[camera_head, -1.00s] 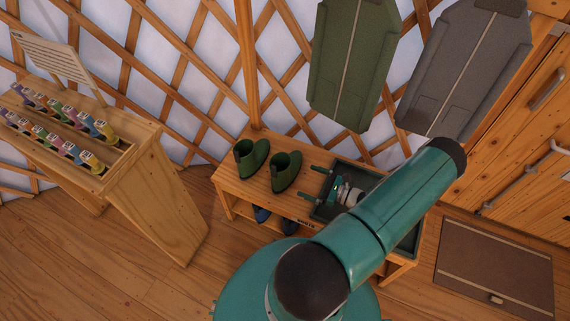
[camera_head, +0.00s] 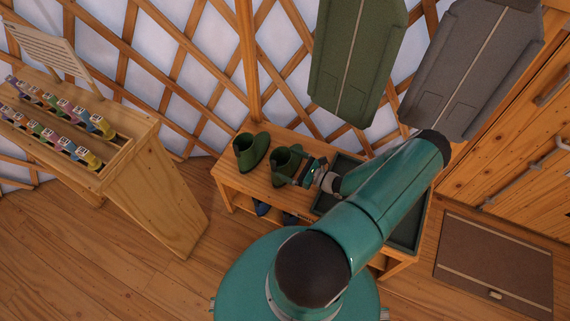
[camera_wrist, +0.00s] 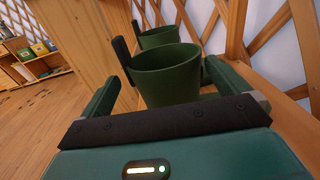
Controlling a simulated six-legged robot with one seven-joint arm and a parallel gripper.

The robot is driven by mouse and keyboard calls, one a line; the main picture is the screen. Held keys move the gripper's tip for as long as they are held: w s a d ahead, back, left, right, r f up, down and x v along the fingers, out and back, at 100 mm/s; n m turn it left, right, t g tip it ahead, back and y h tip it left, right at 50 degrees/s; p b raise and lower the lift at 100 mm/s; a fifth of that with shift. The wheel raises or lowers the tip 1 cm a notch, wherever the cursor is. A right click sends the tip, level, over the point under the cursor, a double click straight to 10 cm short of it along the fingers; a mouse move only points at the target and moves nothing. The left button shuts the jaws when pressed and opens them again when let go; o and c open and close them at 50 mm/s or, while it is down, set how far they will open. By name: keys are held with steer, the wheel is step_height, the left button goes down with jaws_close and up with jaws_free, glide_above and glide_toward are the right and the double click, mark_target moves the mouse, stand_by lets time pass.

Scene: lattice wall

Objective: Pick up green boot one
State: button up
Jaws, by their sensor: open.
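Two dark green boots stand upright on a wooden bench. The left boot (camera_head: 250,152) shows in the head view, and beyond the nearer one in the wrist view (camera_wrist: 158,37). The right boot (camera_head: 284,160) is close to my gripper (camera_head: 304,171) in the head view. In the wrist view its open shaft (camera_wrist: 168,78) stands between the two fingers of my gripper (camera_wrist: 172,68). The gripper is open, and I cannot tell whether either finger touches the boot. No label shows which boot is number one.
The wooden bench (camera_head: 229,180) carries a dark green tray (camera_head: 405,238) on its right. Blue footwear (camera_head: 262,209) lies on the lower shelf. Green and grey garments hang above. A wooden stand with coloured items (camera_head: 150,185) is left, with open floor between. A lattice wall is behind.

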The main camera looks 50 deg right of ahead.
mark_target(280, 159)
steer(key=x, duration=0.4)
steer(key=shift+w, duration=0.2)
steer(key=c, duration=1.3)
steer(key=shift+c, duration=0.2)
steer(key=shift+r, duration=0.1)
